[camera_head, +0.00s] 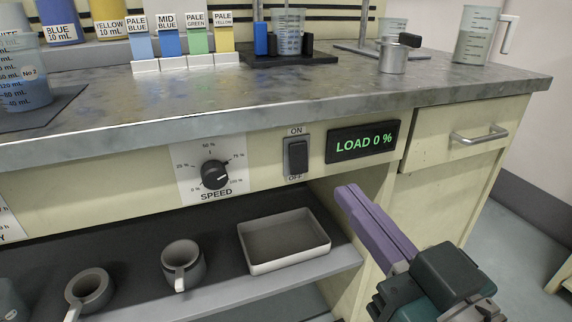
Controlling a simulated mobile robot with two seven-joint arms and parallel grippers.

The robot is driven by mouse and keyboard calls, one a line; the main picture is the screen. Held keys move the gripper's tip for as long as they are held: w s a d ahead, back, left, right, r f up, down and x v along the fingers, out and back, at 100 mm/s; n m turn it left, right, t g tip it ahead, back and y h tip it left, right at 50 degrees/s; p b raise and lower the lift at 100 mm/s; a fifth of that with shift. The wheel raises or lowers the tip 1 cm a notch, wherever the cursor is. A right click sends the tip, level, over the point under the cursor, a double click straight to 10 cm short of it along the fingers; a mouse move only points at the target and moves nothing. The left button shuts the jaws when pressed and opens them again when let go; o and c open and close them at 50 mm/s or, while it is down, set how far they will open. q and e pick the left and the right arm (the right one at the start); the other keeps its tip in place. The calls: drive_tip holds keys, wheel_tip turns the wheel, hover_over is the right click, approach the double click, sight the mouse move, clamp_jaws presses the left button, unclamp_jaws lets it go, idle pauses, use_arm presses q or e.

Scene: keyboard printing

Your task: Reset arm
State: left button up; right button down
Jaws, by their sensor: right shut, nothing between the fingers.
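My right gripper (372,222) comes in from the lower right. Its purple fingers are shut with nothing between them. It is in front of the cabinet, below the display reading "LOAD 0 %" (362,141) and apart from it as far as I can tell. The on/off switch (297,157) and the speed knob (214,174) on the panel lie to its left. My left gripper is not in the view.
The metal bench top (250,92) holds a beaker of blue liquid (22,80), labelled colour blocks (198,41), a metal cup (392,57) and a clear jug (481,42). The shelf below holds a tray (283,262) and mugs (183,262). A drawer handle (480,135) sticks out at right.

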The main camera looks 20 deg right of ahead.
drive_tip(key=s+a+r+n+g+y+p, duration=0.15)
drive_tip(key=s+r+g+p, duration=0.25)
drive_tip(key=r+g+p, duration=1)
drive_tip(key=s+d+r+g+h+p, duration=0.2)
drive_tip(key=s+d+r+p, duration=0.2)
drive_tip(key=s+r+p, duration=1.1)
wheel_tip(320, 180, up, 31)
drive_tip(key=w+p, duration=0.2)
drive_tip(key=p, duration=3.7)
drive_tip(key=shift+w, duration=0.25)
drive_tip(key=shift+a+f, duration=0.1)
